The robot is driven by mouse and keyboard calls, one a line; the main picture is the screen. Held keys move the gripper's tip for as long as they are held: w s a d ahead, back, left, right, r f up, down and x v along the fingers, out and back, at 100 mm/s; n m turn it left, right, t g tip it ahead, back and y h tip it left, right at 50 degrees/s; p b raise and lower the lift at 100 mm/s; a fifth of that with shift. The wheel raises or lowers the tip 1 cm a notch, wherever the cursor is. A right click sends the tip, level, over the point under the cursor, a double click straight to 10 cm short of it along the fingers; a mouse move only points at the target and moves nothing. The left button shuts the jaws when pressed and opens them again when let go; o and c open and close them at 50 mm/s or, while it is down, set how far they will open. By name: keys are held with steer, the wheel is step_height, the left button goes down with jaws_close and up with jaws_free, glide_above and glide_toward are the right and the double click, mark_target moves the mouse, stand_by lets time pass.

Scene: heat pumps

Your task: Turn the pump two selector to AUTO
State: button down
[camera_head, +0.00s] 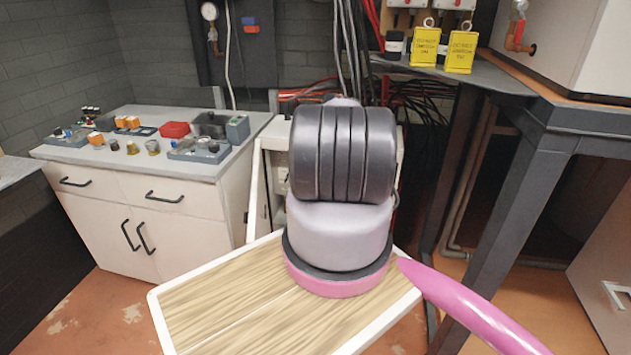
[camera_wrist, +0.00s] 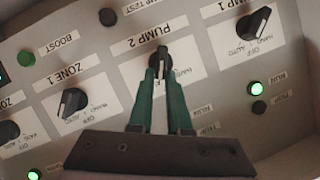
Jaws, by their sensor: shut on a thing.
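In the wrist view, the pump two selector (camera_wrist: 160,53) is a black knob under the PUMP 2 label on a pale panel (camera_wrist: 210,30). My gripper (camera_wrist: 163,72) has its two green fingers closed on this knob. The fingers cover most of the knob and much of its position card, with HAND partly showing on the right. I cannot tell which position its pointer is at. In the head view, my arm hides the gripper and the selector.
The pump one selector (camera_wrist: 258,22) is to the upper right and the zone one selector (camera_wrist: 72,102) to the left. A lit green lamp (camera_wrist: 255,88) is at right. In the head view, a white cabinet (camera_head: 180,195) stands left and a dark metal table (camera_head: 530,105) right.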

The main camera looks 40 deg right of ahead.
steer(key=shift+s+d+f+m+t+y, duration=0.15)
steer(key=shift+m+t, duration=0.2)
steer(key=shift+m, duration=0.25)
steer(key=shift+s+d+f+m+t+y, duration=0.15)
steer(key=shift+m+t, duration=0.2)
steer(key=shift+m, duration=0.25)
steer(key=shift+a, duration=0.1)
steer(key=c, duration=0.9)
jaws_free()
steer(key=shift+o, duration=0.2)
steer(key=v, duration=1)
steer(key=shift+s, duration=0.35)
steer(key=shift+a, duration=0.2)
